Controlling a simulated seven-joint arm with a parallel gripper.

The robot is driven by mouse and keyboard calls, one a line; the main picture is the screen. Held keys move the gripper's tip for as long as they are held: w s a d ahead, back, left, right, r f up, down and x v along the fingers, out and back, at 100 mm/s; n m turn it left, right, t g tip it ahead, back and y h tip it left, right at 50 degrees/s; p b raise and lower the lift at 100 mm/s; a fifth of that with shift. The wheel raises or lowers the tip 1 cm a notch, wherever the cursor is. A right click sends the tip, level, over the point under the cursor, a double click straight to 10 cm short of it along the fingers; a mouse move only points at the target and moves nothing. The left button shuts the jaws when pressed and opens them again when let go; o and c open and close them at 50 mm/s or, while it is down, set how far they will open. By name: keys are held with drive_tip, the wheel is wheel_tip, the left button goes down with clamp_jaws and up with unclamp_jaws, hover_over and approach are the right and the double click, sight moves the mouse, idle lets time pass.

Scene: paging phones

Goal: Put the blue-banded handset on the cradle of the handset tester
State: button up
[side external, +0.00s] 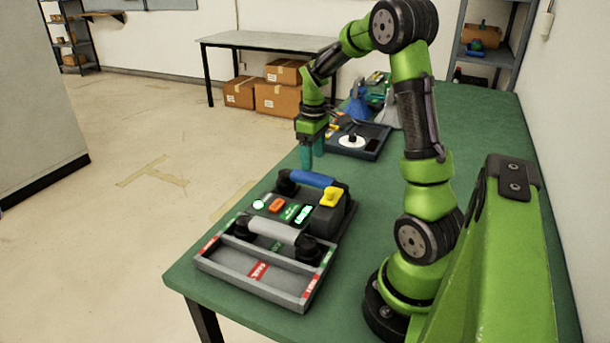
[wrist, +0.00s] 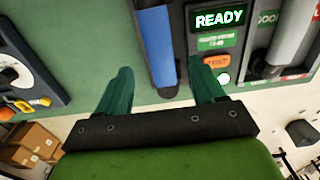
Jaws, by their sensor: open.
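The blue-banded handset (side external: 312,179) lies along the far side of the handset tester (side external: 345,215); I cannot tell whether it is seated on the cradle. In the wrist view its blue grip (wrist: 155,40) runs beside the tester panel, with its dark near end below and between my fingertips. The tester has a lit green READY screen (wrist: 219,18), an orange TEST button (wrist: 216,61) and a yellow part (side external: 332,196). My gripper (side external: 311,152) is open and empty, pointing down, above and just beyond the handset. Its teal fingers also show in the wrist view (wrist: 163,82).
A dark tray with a white disc (side external: 352,141) stands farther back. The green table (side external: 365,225) has clear room right of the tester.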

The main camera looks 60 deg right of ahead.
sight(312, 175)
wheel_tip(312, 175, up, 2)
drive_tip(key=shift+r, duration=0.2)
drive_tip(key=shift+a+r, duration=0.15)
drive_tip(key=shift+r, duration=0.2)
drive_tip(key=a+r+m+t, duration=0.1)
drive_tip(key=a+r+t, duration=0.35)
drive_tip(key=a, duration=0.85)
drive_tip(key=s+a+r+m+t+y, duration=0.1)
drive_tip(key=s+a+r, duration=0.1)
drive_tip(key=s+a, duration=0.2)
drive_tip(key=s+a+r+m+t+y, duration=0.1)
drive_tip(key=s+a+r+m, duration=0.1)
drive_tip(key=a, duration=0.8)
drive_tip(key=shift+s+t, duration=0.35)
drive_tip(key=shift+s, duration=0.5)
